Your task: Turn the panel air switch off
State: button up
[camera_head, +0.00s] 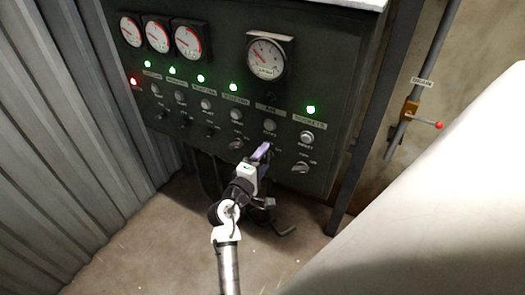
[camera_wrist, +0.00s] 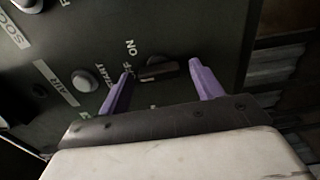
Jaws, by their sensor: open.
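The dark control panel (camera_head: 215,75) stands in front of me. The air switch (camera_wrist: 157,70) is a dark rotary knob with a bar handle, below the AIR label and a round START button (camera_wrist: 86,80), with ON and OFF lettering beside it. In the wrist view its bar lies roughly crosswise between the two purple fingers. My gripper (camera_wrist: 161,68) is open, with one fingertip on each side of the knob; contact cannot be told. In the head view my gripper (camera_head: 263,152) is at the panel's lower part and hides most of this switch.
Other rotary switches, such as the rightmost one (camera_head: 300,168), sit in the same row. Gauges (camera_head: 265,57) and green lamps (camera_head: 310,109) are above. A valve with a red-tipped handle (camera_head: 412,113) is at right. A large white surface (camera_head: 455,190) fills the lower right.

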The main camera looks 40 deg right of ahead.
jog(key=b+v, duration=0.3)
jog(key=v, duration=1.1)
jog(key=shift+b, duration=0.4)
jog(key=shift+d, duration=0.1)
